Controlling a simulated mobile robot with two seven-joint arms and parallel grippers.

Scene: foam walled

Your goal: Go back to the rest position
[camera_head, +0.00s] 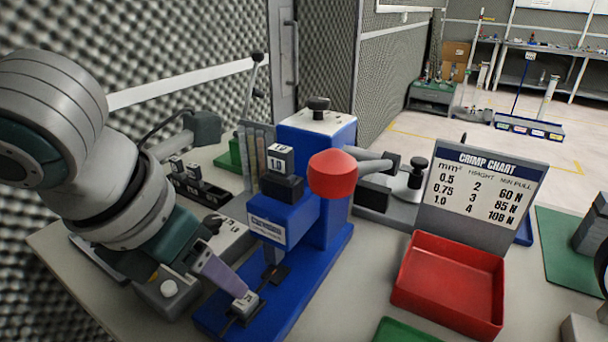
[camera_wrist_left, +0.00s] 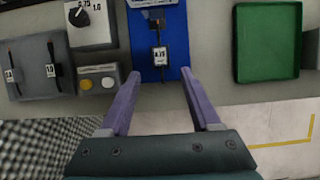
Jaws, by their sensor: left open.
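My left gripper (camera_head: 226,276) reaches in from the left over the front of the blue press (camera_head: 325,250). Its purple fingers are spread apart with nothing between them in the left wrist view (camera_wrist_left: 160,78). A small labelled piece (camera_head: 245,304) lies on the press base close to the fingertips. In the left wrist view this piece (camera_wrist_left: 160,55) sits on the blue base just beyond the open fingers, apart from them. My right gripper is not in view.
The press has a red knob (camera_head: 332,174). A red tray (camera_head: 450,285) and the crimp chart (camera_head: 484,195) stand to the right. A dark rack (camera_head: 195,186) is behind my left arm. A green tray (camera_wrist_left: 268,40) lies right of the press. A foam wall (camera_head: 190,50) borders the bench.

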